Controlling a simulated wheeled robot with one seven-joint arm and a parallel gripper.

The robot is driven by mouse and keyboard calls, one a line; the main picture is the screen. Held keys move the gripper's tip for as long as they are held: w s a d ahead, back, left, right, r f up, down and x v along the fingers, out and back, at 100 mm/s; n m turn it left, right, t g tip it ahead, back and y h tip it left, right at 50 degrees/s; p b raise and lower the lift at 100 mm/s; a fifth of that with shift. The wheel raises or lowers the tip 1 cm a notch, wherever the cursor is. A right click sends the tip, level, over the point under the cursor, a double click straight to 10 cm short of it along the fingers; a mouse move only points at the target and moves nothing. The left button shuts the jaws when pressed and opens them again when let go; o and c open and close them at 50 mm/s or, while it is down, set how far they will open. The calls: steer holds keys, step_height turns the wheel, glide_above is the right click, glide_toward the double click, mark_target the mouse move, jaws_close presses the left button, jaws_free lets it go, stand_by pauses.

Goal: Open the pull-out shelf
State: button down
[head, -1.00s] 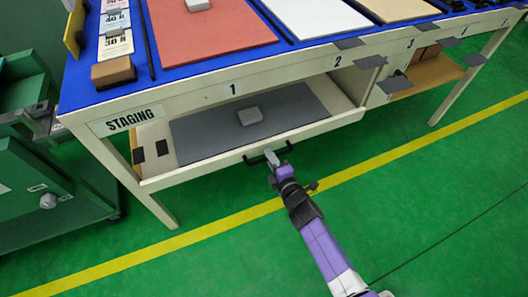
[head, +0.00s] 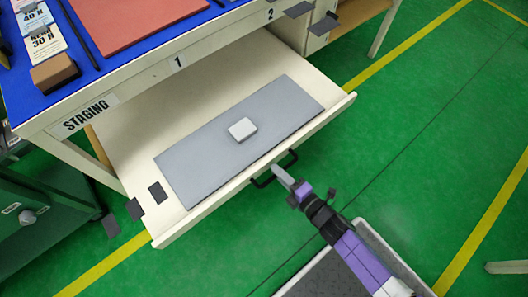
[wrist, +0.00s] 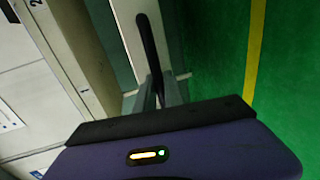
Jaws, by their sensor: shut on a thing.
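The pull-out shelf (head: 290,70) is a cream tray under the staging table, and it stands well out from the table front. A grey mat (head: 205,160) with a small light-grey block (head: 242,129) lies in it. A black bar handle (head: 262,182) is on its front edge. My gripper (head: 283,176) is shut on the handle. In the wrist view the dark handle (wrist: 147,40) runs up from between the fingers (wrist: 158,92). The exact grip is partly hidden there by the gripper body.
The blue-topped table (head: 75,75) with a red mat (head: 130,18) and a brown block (head: 54,73) is above the shelf. A green cabinet (head: 40,200) stands at left. Green floor (head: 420,130) at right is mostly clear. Dark tabs hang near the shelf's left end.

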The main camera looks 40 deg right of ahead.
steer(key=f+v, duration=0.1)
steer(key=v, duration=0.6)
steer(key=shift+f, duration=0.3)
steer(key=shift+s, duration=0.2)
steer(key=c, duration=1.5)
jaws_free()
steer(key=shift+o, duration=0.2)
steer(key=v, duration=0.7)
steer(key=shift+s+p, duration=0.3)
steer(key=shift+p, duration=0.1)
steer(key=shift+r, duration=0.1)
